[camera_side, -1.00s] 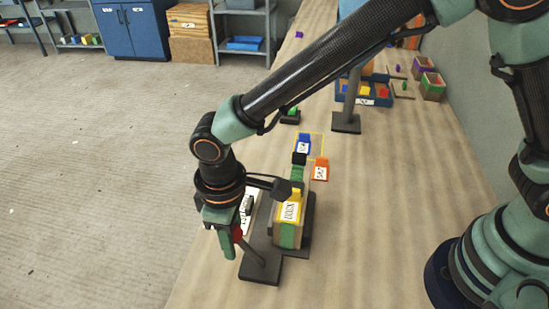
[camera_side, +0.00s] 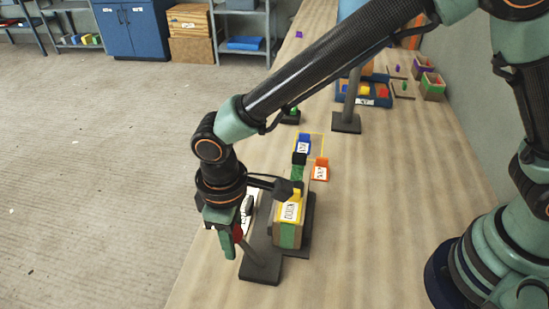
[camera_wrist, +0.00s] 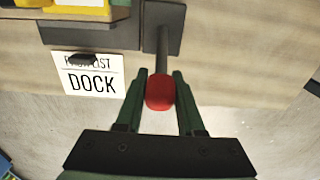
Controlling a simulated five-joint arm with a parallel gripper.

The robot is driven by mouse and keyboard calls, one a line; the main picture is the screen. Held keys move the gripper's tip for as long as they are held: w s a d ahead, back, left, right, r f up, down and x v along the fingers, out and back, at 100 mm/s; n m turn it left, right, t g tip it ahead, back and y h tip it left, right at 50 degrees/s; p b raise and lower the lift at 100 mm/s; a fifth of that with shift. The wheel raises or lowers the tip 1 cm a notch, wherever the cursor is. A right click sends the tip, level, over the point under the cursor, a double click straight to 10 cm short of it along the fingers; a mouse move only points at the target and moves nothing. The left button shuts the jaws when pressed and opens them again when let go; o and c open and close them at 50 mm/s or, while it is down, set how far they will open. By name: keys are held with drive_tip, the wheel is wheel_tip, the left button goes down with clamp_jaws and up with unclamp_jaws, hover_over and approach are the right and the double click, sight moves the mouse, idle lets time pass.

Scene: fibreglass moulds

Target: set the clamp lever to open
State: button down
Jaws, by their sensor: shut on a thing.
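The clamp lever shows in the wrist view as a grey rod (camera_wrist: 163,45) with a red knob (camera_wrist: 160,93) at its end. In the side view the lever rod (camera_side: 252,250) slants up from a dark base plate (camera_side: 262,270) toward my gripper (camera_side: 231,240). In the wrist view my gripper (camera_wrist: 160,88) has its two green fingers on either side of the red knob, shut on it. In the side view the fingers partly hide the knob. A box-like mould (camera_side: 288,228) with a yellow top and green band stands right beside the lever.
A white card reading DOCK (camera_wrist: 91,83) lies left of the lever in the wrist view. Blue (camera_side: 304,145) and orange (camera_side: 320,170) labelled pieces stand behind the mould. A grey post (camera_side: 347,122) stands further back. The table is clear to the right.

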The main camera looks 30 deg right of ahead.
sight(255, 253)
drive_tip(key=shift+r, duration=0.15)
drive_tip(key=shift+s+d+r+t+y, duration=0.45)
drive_tip(key=shift+s+d+t+y, duration=0.3)
drive_tip(key=shift+t+y, duration=0.3)
drive_tip(key=shift+s+d+r, duration=0.15)
drive_tip(key=shift+s+d, duration=0.8)
drive_tip(key=shift+s, duration=0.05)
drive_tip(key=shift+s+d, duration=0.5)
drive_tip(key=shift+s+d+f, duration=0.25)
drive_tip(key=shift+d, duration=0.05)
drive_tip(key=shift+f, duration=0.1)
